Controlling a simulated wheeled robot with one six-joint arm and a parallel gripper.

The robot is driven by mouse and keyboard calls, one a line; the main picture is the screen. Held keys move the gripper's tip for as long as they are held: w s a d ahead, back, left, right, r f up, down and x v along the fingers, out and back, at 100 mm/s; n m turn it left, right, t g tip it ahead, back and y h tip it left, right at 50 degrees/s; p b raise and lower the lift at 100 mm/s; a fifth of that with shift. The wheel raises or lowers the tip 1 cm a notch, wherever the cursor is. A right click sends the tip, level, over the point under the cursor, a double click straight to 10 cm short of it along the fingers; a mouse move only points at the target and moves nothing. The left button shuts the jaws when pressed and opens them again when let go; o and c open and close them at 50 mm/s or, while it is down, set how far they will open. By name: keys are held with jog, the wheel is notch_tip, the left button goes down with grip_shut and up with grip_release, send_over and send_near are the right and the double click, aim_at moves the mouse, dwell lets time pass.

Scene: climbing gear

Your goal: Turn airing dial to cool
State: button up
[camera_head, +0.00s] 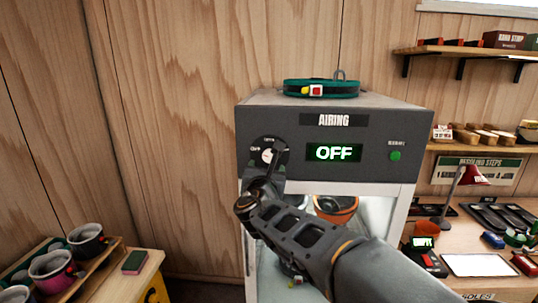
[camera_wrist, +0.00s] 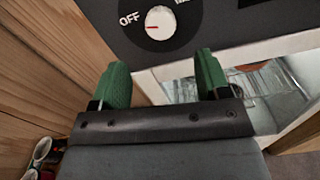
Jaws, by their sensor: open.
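The airing cabinet (camera_head: 350,119) is a grey box on the wooden wall side, with an AIRING label and a screen (camera_head: 333,152) reading OFF. Its airing dial (camera_head: 268,156) has a white knob on a black round plate, partly covered by my arm. In the wrist view the white knob (camera_wrist: 160,22) has a red mark pointing left toward the word OFF; another label is cut off at upper right. My gripper (camera_wrist: 163,75) has green fingers, open and empty, just below the knob and apart from it. In the head view my gripper (camera_head: 273,160) reaches up over the dial's plate.
A green button (camera_head: 395,156) is right of the screen. A green strap (camera_head: 320,89) lies on the cabinet top. An orange item (camera_head: 336,208) is inside the cabinet. Mugs (camera_head: 87,240) stand at lower left; a cluttered bench (camera_head: 480,232) is at right.

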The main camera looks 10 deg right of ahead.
aim_at(269, 157)
jog(key=p+x, duration=0.2)
jog(key=x, duration=0.6)
jog(key=shift+w+d+f, duration=0.1)
jog(key=shift+w, duration=0.25)
jog(key=shift+c, duration=0.2)
jog(key=c, duration=0.9)
